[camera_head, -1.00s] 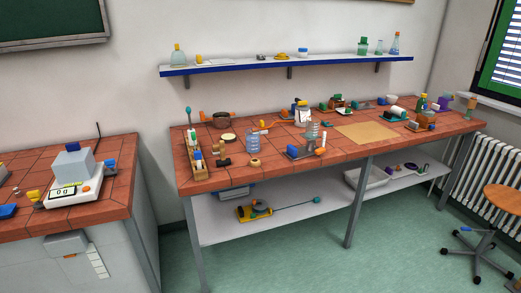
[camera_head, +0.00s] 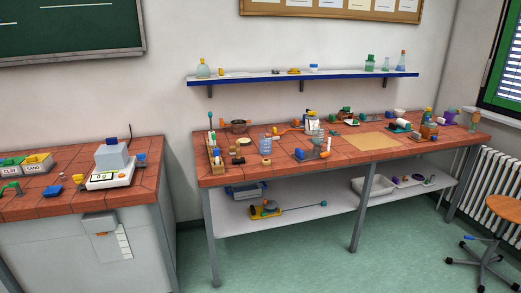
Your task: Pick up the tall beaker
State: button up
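Two clear bluish glass vessels stand upright on the far tiled bench (camera_head: 220,178). One clear vessel (camera_head: 265,143) is left of the middle. The other clear vessel (camera_head: 317,138) is a little to its right, beside a dark flat item with an orange part. Both are small in the picture, and I cannot tell which is the tall beaker. My gripper is not in view.
A wall shelf (camera_head: 290,78) with bottles and flasks hangs above the bench. A rack (camera_head: 216,157) stands at its left end. The nearer left bench (camera_head: 140,180) carries a scale (camera_head: 110,179) and labelled bins. A stool (camera_head: 502,196) stands right. Green floor is clear in front.

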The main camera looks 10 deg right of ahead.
aim_at(265, 139)
jog(key=u, duration=0.8)
jog(key=i, duration=1)
jog(key=z, duration=0.05)
